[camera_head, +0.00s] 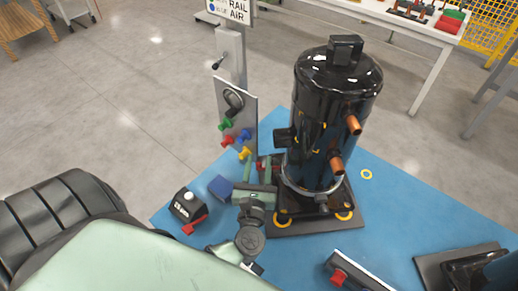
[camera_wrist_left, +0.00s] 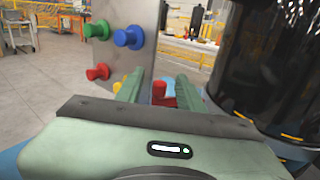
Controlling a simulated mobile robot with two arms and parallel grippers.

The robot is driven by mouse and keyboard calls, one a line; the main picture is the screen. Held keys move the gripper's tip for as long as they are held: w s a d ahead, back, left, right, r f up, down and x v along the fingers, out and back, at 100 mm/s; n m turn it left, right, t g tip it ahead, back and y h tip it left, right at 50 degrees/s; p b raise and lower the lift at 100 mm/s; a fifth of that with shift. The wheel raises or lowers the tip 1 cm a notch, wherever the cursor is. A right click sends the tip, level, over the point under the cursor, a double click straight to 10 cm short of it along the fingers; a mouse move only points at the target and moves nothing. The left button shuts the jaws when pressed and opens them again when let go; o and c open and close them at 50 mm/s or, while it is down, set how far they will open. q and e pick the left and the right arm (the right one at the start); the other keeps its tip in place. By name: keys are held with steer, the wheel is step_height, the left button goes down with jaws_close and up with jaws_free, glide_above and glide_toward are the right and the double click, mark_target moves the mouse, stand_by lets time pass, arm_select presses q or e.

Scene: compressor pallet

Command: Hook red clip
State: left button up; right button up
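A grey upright panel (camera_head: 236,112) carries green, red (camera_head: 227,141), blue and yellow pegs. The red peg also shows in the left wrist view (camera_wrist_left: 97,72). My left gripper (camera_head: 261,171) is low between the panel and the black compressor (camera_head: 335,100). Its two green fingers (camera_wrist_left: 160,88) stand apart. A small red piece (camera_wrist_left: 163,95), perhaps the clip, shows between or just beyond them in the left wrist view. I cannot tell whether the fingers touch it. My right gripper is not in view.
A black box with a red lever (camera_head: 188,207) and a blue block (camera_head: 221,187) lie left of my gripper on the blue pallet top (camera_head: 385,198). A dark bar with a red part (camera_head: 350,275) lies at the front. The compressor stands close on the right.

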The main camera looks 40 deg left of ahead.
arm_select(q)
jaws_close()
steer(key=shift+w, duration=0.1)
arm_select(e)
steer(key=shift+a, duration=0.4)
